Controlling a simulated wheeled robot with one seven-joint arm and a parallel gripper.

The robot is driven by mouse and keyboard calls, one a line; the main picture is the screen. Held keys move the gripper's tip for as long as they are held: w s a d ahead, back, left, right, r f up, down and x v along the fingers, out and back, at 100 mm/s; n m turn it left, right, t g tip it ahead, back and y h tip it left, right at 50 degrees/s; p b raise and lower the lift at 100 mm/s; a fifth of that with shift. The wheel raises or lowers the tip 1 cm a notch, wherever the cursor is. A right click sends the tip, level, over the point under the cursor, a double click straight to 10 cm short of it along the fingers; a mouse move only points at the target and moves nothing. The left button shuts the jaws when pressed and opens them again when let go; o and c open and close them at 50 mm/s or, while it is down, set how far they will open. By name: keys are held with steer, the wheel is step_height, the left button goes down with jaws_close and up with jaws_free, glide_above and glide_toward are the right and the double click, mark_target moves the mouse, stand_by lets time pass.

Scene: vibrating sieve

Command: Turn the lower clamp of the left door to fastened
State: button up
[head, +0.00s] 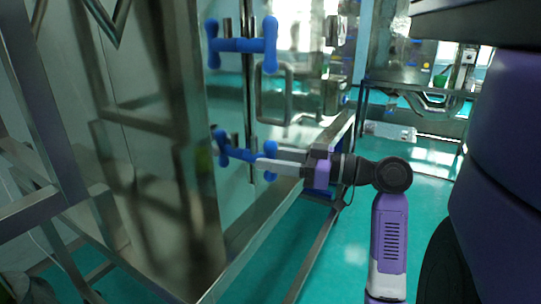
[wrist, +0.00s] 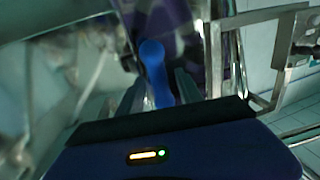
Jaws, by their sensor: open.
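The lower clamp (head: 240,154) is a blue handle with rounded, knobbed ends, mounted low on the edge of the shiny metal door. In the head view it lies roughly across, dipping a little to the right. My gripper (head: 262,164) reaches in from the right, with its fingers at the clamp's right end. In the wrist view the blue clamp end (wrist: 154,68) stands between the two fingers of my open gripper (wrist: 157,92). I cannot tell whether a finger touches it. The fingers hide part of the clamp in the head view.
The upper blue clamp (head: 242,45) sits above on the same door edge. A bent metal door handle (head: 287,92) is to the right of the clamps. A metal frame rail (head: 325,235) runs below my gripper. Green floor (head: 345,265) lies open at the lower right.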

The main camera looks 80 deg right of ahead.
steer(key=shift+w, duration=0.3)
jaws_close()
